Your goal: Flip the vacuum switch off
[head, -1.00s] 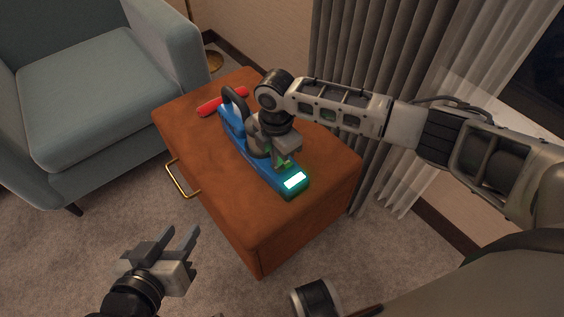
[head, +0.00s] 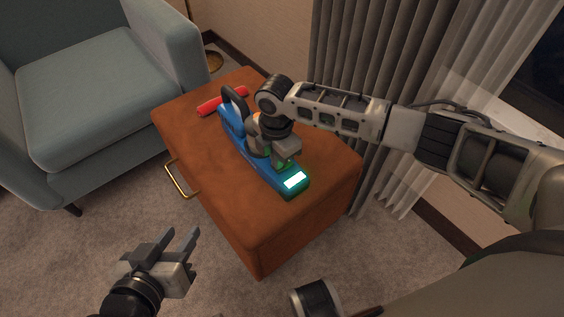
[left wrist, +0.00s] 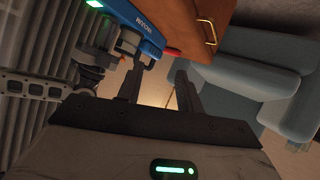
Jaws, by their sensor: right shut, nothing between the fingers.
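The blue vacuum (head: 262,172) lies on the brown cabinet top, with a dark handle (head: 235,100) and a lit green-white panel (head: 294,180) at its near end. It also shows in the left wrist view (left wrist: 128,22), labelled as a vacuum. My right gripper (head: 284,160) is shut and empty, pointing down at the vacuum's upper side just behind the lit panel. The arm hides the switch area, and I cannot tell whether the fingers touch it. My left gripper (head: 176,247) is open and empty, low in front of the cabinet and apart from it.
The brown cabinet (head: 215,183) has a brass handle (head: 180,179) on its front. A red cylinder (head: 222,101) lies at the back of its top. A blue-grey armchair (head: 95,75) stands at the left. Grey curtains (head: 350,45) hang behind. Carpet in front is clear.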

